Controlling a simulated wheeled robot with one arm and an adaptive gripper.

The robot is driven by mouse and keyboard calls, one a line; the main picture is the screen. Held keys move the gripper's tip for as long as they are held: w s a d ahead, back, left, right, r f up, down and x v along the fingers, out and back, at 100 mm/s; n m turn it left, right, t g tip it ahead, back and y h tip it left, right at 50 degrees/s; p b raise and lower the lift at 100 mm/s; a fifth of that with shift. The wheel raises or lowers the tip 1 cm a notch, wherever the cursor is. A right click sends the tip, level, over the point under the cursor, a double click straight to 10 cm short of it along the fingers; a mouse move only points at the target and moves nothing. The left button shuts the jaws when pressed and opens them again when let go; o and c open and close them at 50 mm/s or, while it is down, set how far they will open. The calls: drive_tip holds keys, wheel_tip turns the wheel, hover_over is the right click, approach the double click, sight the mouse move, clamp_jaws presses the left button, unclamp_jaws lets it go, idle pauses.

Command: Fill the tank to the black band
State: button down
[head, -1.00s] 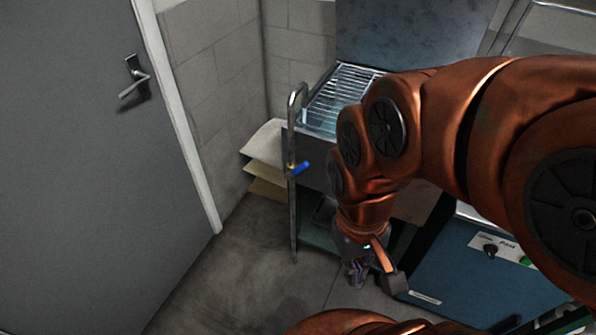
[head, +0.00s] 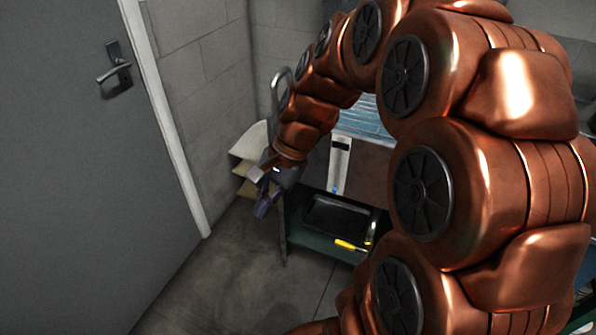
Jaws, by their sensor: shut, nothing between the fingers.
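The tank (head: 367,113) has a grille over its top and stands against the back wall, partly behind my arm. A pale upright gauge (head: 340,165) on its front has a dark band near the top and a little blue near the bottom. The bent top of a metal pipe (head: 280,78) rises at the tank's left corner. My gripper (head: 264,207) is shut and empty, pointing down in front of the pipe. The blue tap lever on the pipe is hidden behind my gripper and wrist, so I cannot tell whether they touch.
A grey door (head: 70,180) with a lever handle fills the left. Pale sheets (head: 250,145) stick out behind the pipe. A shelf below the tank holds a black tray (head: 335,215) and a yellow-handled tool (head: 350,246). The floor (head: 220,270) at front left is clear.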

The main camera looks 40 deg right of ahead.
drive_tip(key=w+d+f+m+t+b, duration=0.35)
drive_tip(key=d+m, duration=0.25)
drive_tip(key=d, duration=0.3)
drive_tip(key=w+d+f+m+t+b, duration=0.25)
drive_tip(key=w+d+f+m, duration=0.2)
drive_tip(key=d, duration=0.55)
drive_tip(key=w+d+f+m+t+b, duration=0.2)
drive_tip(key=w+d+f+m+b, duration=0.15)
drive_tip(key=d+m, duration=0.45)
drive_tip(key=w+a+f+n+b, duration=0.1)
drive_tip(key=w+a, duration=0.3)
drive_tip(key=w, duration=0.5)
drive_tip(key=shift+f+b, duration=0.75)
drive_tip(key=shift+f, duration=0.05)
drive_tip(key=shift+a+r+n+p, duration=0.1)
drive_tip(key=shift+r+n+p, duration=0.05)
drive_tip(key=shift+n+p, duration=0.15)
